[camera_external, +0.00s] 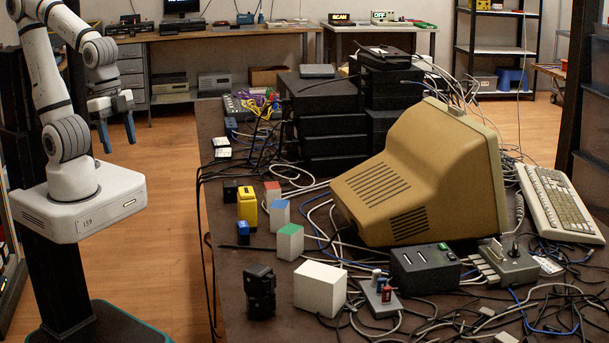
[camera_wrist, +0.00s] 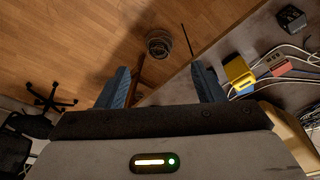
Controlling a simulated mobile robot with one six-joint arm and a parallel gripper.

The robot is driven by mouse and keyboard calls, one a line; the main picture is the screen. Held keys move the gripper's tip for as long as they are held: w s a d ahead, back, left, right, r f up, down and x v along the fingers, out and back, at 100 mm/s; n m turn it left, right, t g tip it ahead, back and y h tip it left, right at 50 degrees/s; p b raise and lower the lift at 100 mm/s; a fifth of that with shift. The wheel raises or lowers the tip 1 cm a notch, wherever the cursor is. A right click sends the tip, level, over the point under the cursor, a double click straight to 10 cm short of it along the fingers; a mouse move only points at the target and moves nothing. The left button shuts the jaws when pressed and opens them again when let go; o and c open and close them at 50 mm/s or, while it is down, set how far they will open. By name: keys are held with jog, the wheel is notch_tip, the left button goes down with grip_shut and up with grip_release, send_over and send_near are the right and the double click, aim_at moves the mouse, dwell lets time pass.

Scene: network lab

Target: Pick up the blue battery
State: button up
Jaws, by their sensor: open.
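On the dark table, a white block with a blue top (camera_external: 280,215) stands upright between a red-topped block (camera_external: 272,191) and a green-topped block (camera_external: 290,241). A smaller dark item with a blue top (camera_external: 243,233) stands to its left; I cannot tell for sure which of these is the blue battery. In the wrist view, a blue patch (camera_wrist: 244,91) shows beside a yellow item, partly hidden. My gripper (camera_external: 117,130) is open and empty, with blue fingers pointing down over the floor, left of the table. The fingers also show in the wrist view (camera_wrist: 160,80).
The yellow item (camera_external: 247,208) stands close to the blue-topped things. A dark object (camera_external: 260,291) and a large white block (camera_external: 319,288) are in front. A beige monitor (camera_external: 425,175) and loose cables crowd the right. Floor (camera_external: 165,220) lies open left of the table edge.

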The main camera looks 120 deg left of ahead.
jog(key=shift+c, duration=0.2)
jog(key=shift+c, duration=1.4)
jog(key=shift+w, duration=0.1)
